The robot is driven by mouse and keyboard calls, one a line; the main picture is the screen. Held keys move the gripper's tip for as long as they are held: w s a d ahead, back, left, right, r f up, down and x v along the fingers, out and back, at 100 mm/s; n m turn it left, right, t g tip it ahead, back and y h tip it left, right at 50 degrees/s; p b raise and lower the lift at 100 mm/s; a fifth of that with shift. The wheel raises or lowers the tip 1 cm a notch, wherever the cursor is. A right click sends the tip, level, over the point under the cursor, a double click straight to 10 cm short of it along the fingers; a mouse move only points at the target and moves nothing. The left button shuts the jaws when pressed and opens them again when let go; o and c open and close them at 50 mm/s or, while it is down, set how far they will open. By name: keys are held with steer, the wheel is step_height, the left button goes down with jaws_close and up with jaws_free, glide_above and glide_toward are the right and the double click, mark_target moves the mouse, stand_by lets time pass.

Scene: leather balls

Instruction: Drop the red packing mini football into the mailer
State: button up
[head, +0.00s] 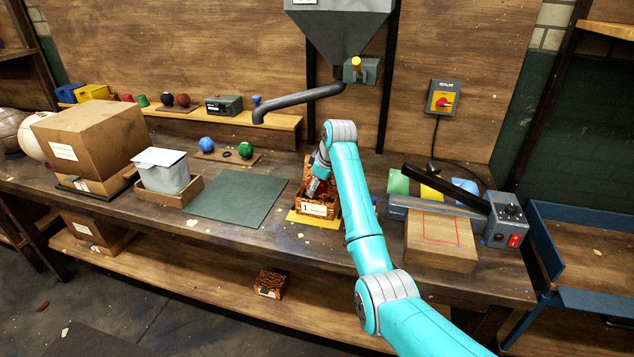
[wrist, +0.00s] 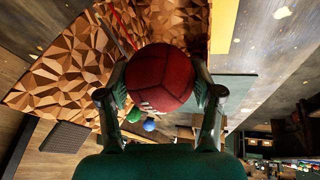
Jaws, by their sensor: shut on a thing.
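The red mini football (wrist: 160,76) is between the two fingers of my gripper (wrist: 163,92) in the wrist view. In the head view my gripper (head: 319,182) is low at the open brown faceted box (head: 316,209), and a little red of the ball shows there. I cannot tell whether the ball touches the box. The box's faceted brown wall (wrist: 60,75) fills the upper left of the wrist view. A pale grey pouch (head: 162,172), which looks like the mailer, stands upright in a cardboard tray (head: 168,197) to the left. Its inside is hidden.
A flat green mat (head: 237,196) lies between tray and box. A blue ball (head: 207,144) and a green ball (head: 245,150) sit behind. Large cartons (head: 92,135) stand left of the pouch. A sealer (head: 450,205) stands right, and a funnel spout (head: 300,98) hangs behind my arm.

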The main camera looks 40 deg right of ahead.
steer(key=shift+f, duration=0.8)
steer(key=o, duration=1.3)
steer(key=shift+f, duration=0.15)
steer(key=shift+r, duration=0.3)
steer(key=shift+s+r, duration=0.15)
steer(key=shift+r, duration=0.15)
steer(key=v, duration=1.1)
steer(key=shift+s, duration=0.1)
